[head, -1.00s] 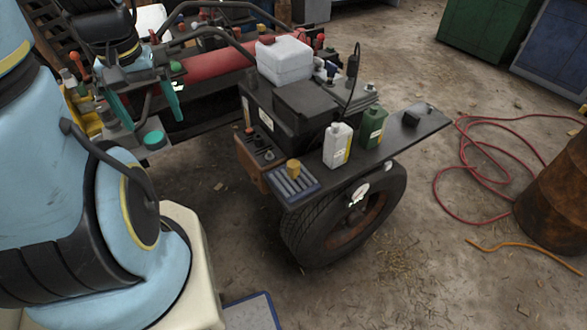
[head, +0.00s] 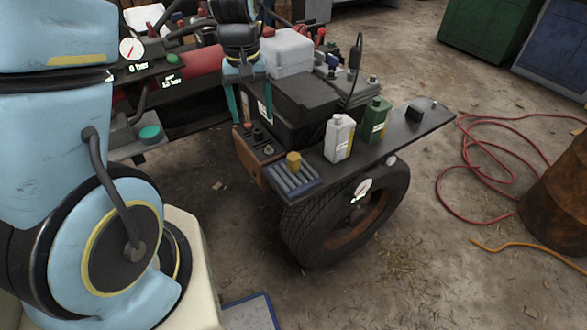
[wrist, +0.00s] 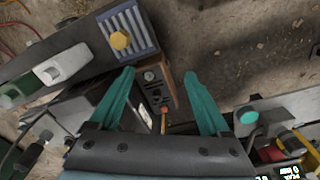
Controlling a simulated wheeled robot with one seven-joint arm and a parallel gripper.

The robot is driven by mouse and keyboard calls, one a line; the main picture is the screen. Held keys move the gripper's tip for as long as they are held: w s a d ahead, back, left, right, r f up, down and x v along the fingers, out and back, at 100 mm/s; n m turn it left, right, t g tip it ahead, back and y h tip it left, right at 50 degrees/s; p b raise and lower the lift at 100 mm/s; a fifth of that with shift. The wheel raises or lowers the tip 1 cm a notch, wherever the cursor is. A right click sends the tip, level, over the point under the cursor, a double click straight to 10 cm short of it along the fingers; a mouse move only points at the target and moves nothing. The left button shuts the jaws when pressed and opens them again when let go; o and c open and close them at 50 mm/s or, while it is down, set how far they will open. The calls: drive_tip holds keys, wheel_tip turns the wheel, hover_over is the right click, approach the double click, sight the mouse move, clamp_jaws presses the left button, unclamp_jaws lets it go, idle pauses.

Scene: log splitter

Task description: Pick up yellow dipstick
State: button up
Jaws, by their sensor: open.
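A yellow hexagonal-topped piece (head: 293,161) stands on the ridged blue-grey pad at the near left corner of the black shelf. It also shows upper left in the wrist view (wrist: 120,40). I cannot tell if it is the dipstick, as any stem is hidden. A thin tan stem with an orange-red tip (wrist: 164,110) shows between my fingers at the brown-sided control panel (wrist: 155,85). My gripper (head: 249,108) is open and empty, its teal fingers pointing down by the panel. In the wrist view my gripper (wrist: 160,73) sits to the lower right of the yellow piece.
A white bottle (head: 339,138) and a green bottle (head: 375,119) stand on the black shelf (head: 405,135), above a tyre (head: 305,228). A black box (head: 305,95) and a white tank (head: 287,52) lie behind. A red hose (head: 450,190) crosses the open floor at right.

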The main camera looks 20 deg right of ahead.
drive_tip(key=m+b, duration=0.1)
approach(294, 156)
drive_tip(key=shift+s+d+f, duration=0.25)
drive_tip(key=shift+d+f, duration=0.05)
drive_tip(key=shift+f, duration=0.05)
drive_tip(key=shift+d+f, duration=0.1)
drive_tip(key=shift+f, duration=0.3)
wheel_tip(294, 156, down, 4)
drive_tip(key=shift+f+p, duration=0.2)
drive_tip(key=shift+p, duration=0.2)
drive_tip(key=shift+w+a+f+p, duration=0.15)
drive_tip(key=shift+f+p, duration=0.4)
drive_tip(key=shift+f, duration=0.85)
drive_tip(key=shift+w+a+f+p, duration=0.15)
drive_tip(key=shift+f+p, duration=0.35)
drive_tip(key=shift+f, duration=0.9)
clamp_jaws()
